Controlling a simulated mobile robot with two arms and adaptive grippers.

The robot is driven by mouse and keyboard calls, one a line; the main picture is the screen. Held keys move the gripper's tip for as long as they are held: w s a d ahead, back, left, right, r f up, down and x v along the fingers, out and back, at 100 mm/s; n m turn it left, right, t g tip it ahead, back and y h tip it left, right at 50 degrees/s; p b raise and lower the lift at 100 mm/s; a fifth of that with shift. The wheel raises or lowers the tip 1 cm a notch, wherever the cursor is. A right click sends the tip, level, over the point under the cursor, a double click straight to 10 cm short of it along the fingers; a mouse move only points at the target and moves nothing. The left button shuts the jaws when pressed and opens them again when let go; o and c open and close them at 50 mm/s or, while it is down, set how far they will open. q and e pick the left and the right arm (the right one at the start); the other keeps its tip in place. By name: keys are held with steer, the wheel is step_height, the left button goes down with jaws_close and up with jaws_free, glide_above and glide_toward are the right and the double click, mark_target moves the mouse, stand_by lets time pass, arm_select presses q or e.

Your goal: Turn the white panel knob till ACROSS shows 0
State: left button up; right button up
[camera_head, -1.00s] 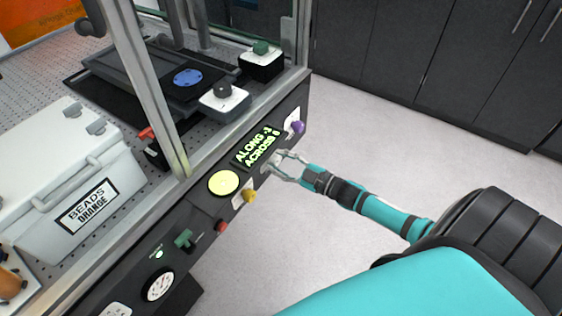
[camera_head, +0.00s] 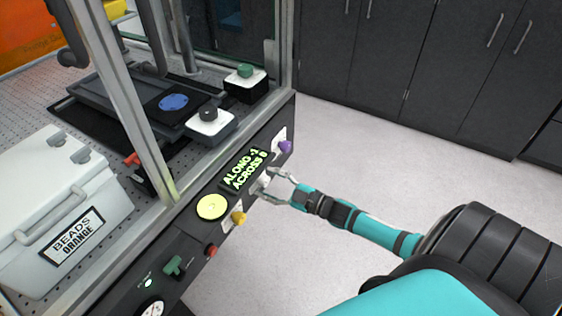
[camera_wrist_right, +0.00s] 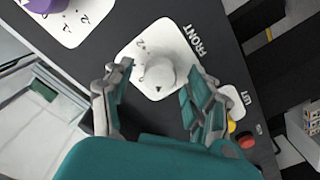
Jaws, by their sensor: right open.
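The white panel knob (camera_wrist_right: 160,72) sits on a white plate (camera_wrist_right: 143,48) marked FRONT in the right wrist view. My right gripper (camera_wrist_right: 155,88) is open, with one finger on each side of the knob's near end. I cannot tell whether a finger touches it. In the head view, the right gripper (camera_head: 269,184) reaches the black front panel from the right and partly hides the knob. The lit display (camera_head: 245,169) above it reads ALONG with what looks like -1, and ACROSS with a small digit, 0 or 8. My left gripper is not in view.
A purple knob (camera_head: 285,146) is above the gripper on the panel. A yellow round button (camera_head: 211,207), yellow knob (camera_head: 238,217), red button (camera_head: 210,251) and green switch (camera_head: 173,266) are lower left. A metal post (camera_head: 137,100) rises behind. Floor on the right is clear.

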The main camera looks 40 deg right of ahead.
steer(key=v, duration=1.1)
steer(key=shift+s, duration=0.35)
steer(key=shift+d+f, duration=0.1)
steer(key=shift+d, duration=0.1)
steer(key=s+d+f+m+g+h, duration=0.1)
steer(key=s+f+m+g+h, duration=0.3)
steer(key=f, duration=0.9)
steer(key=s+d+f+m+g+h, duration=0.1)
steer(key=s+f+m+g+h, duration=0.3)
steer(key=f, duration=0.9)
steer(key=s+a+f+g, duration=0.2)
steer(key=s+a+f, duration=0.3)
steer(key=s, duration=0.3)
steer(key=s+a+f+m+g, duration=0.1)
steer(key=s+a+f+g, duration=0.2)
steer(key=s+a+f, duration=0.2)
steer(key=s+a+f+g+y, duration=0.1)
steer(key=s+a+f, duration=0.5)
steer(key=s, duration=0.6)
steer(key=shift+f+g, duration=0.7)
steer(key=shift+f, duration=0.25)
